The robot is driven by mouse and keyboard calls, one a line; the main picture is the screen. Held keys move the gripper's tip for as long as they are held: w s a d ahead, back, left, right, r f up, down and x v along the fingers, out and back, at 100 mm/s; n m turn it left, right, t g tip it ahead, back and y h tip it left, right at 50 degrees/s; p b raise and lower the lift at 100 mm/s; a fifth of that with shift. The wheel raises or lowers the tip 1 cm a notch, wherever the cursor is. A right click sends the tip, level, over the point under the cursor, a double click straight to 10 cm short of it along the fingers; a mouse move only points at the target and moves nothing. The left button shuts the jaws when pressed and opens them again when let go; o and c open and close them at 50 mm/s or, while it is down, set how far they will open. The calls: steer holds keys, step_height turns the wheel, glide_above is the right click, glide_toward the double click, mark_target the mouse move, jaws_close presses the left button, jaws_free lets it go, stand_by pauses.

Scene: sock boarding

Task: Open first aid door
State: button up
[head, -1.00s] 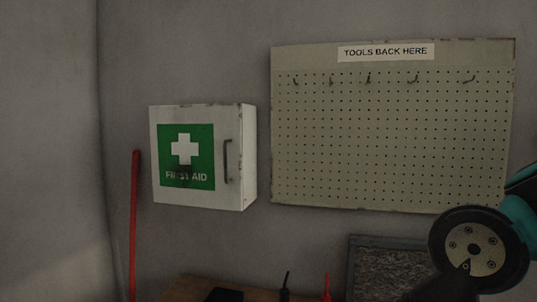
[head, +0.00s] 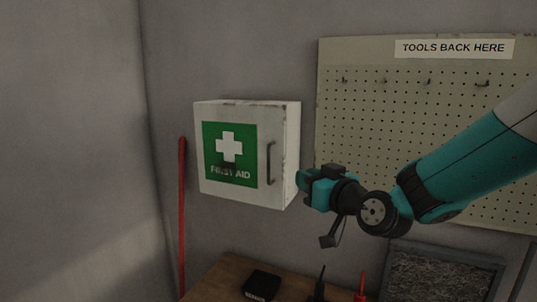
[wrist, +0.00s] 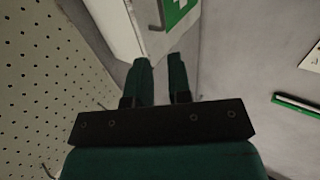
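The white first aid cabinet (head: 285,150) hangs on the wall, with a green label on its front door (head: 228,154). The door looks shut. A dark vertical handle (head: 270,163) is at the door's right side. My gripper (head: 303,181) is just right of the cabinet in the head view, pointing left, and appears apart from the handle. In the wrist view my gripper's two green fingers (wrist: 160,65) are open with a narrow empty gap. The cabinet (wrist: 125,25) and its handle (wrist: 157,14) show beyond the fingertips at the top.
A pegboard (head: 420,130) with hooks is on the wall behind my arm. Below are a wooden bench (head: 220,280) with a black box (head: 262,285) and upright tools, and a dark framed panel (head: 445,270). A red pole (head: 182,215) stands left of the cabinet.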

steer(key=p, duration=0.8)
glide_above(269, 183)
steer(key=shift+w+a, duration=0.1)
steer(key=shift+w, duration=0.2)
jaws_close()
